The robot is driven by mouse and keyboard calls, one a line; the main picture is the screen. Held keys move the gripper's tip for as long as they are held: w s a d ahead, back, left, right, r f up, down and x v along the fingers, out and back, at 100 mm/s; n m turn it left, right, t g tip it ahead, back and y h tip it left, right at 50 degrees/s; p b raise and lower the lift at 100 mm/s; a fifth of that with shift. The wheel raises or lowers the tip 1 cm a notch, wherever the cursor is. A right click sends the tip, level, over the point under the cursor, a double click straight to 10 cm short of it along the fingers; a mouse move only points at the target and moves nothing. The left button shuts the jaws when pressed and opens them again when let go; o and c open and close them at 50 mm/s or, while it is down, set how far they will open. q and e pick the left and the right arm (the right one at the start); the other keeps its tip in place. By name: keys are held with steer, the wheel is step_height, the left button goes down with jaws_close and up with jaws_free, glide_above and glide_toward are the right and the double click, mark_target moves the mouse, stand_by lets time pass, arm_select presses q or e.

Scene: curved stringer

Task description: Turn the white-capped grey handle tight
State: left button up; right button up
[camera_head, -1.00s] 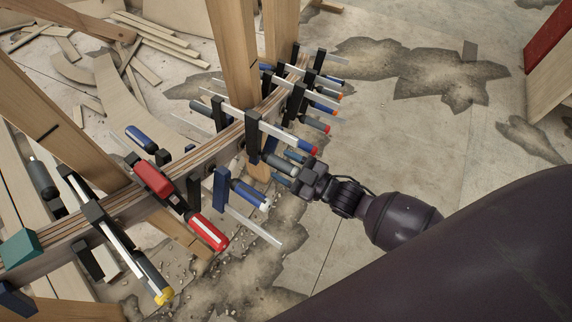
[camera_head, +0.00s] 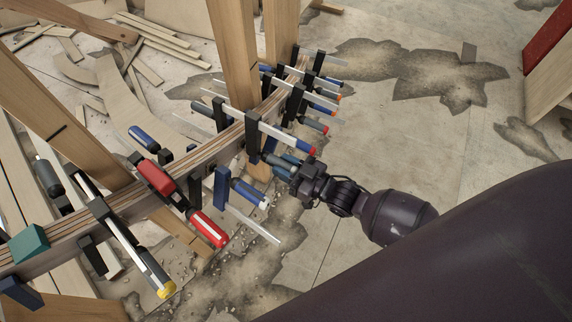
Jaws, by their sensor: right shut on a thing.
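My right gripper (camera_head: 300,178) comes in from the right and is shut on the end of a grey-blue clamp handle (camera_head: 279,161), on the near side of the curved wooden stringer (camera_head: 135,196). The gripper hides the handle's end, so I cannot see a white cap there. Another grey-blue handle part lies close beside it, and I cannot tell clearly where one ends and the other begins. My left gripper is out of view.
A blue handle with a white end (camera_head: 250,193) and a red handle (camera_head: 208,228) stick out to the left of my gripper. Several more clamps crowd the stringer behind it. Wooden posts (camera_head: 234,55) stand along it. The concrete floor (camera_head: 385,125) to the right is open.

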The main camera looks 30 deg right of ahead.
steer(key=m, duration=0.2)
steer(key=shift+m, duration=0.4)
steer(key=m, duration=0.4)
steer(key=shift+p, duration=0.3)
steer(key=m, duration=0.3)
steer(key=shift+f, duration=0.1)
steer(key=shift+s+m+b, duration=0.1)
steer(key=shift+m+b, duration=0.2)
steer(key=shift+m, duration=1.7)
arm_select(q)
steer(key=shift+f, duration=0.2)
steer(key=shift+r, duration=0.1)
arm_select(e)
steer(key=shift+m, duration=0.4)
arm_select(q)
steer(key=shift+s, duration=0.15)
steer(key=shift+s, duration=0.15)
arm_select(e)
steer(key=o, duration=0.9)
